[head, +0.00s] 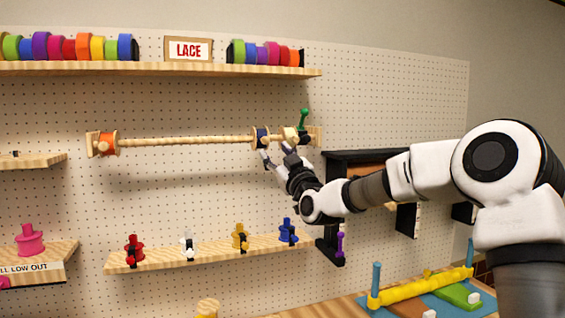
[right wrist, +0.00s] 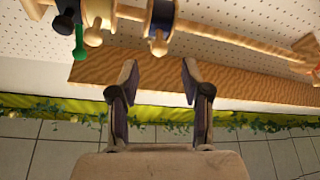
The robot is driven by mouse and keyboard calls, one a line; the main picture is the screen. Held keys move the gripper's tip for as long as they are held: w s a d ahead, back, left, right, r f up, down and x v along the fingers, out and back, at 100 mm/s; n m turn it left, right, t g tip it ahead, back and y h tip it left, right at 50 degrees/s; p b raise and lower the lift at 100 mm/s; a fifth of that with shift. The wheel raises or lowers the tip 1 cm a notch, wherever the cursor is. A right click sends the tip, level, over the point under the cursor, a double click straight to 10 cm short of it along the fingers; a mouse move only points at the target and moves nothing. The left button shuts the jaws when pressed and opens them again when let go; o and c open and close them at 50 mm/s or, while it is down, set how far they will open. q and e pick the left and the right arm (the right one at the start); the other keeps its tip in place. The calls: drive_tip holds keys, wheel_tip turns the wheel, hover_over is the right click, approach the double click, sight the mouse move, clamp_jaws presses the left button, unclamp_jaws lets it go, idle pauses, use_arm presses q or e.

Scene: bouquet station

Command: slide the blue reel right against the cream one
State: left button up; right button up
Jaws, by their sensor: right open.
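The blue reel (head: 262,138), dark blue with pale wooden flanges, sits on a horizontal wooden rod near its right end. It also shows in the right wrist view (right wrist: 161,17). The cream reel (head: 290,134) is to its right on the same rod, and a short stretch of bare rod shows between them. In the right wrist view the cream reel (right wrist: 98,14) is left of the blue one. My right gripper (head: 276,153) is open and empty, just below the two reels. Its two fingers (right wrist: 159,72) are spread apart and touch neither reel. My left gripper is not in view.
An orange reel (head: 107,143) sits at the rod's left end. A green lever (head: 303,119) stands by the cream reel. A shelf of coloured rolls (head: 170,69) is above, and a lower shelf (head: 200,252) holds several small spools. The rod's middle (head: 185,140) is clear.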

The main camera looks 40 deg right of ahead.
drive_tip(key=v, duration=0.4)
drive_tip(key=shift+s+f, duration=0.15)
drive_tip(key=shift+s, duration=0.15)
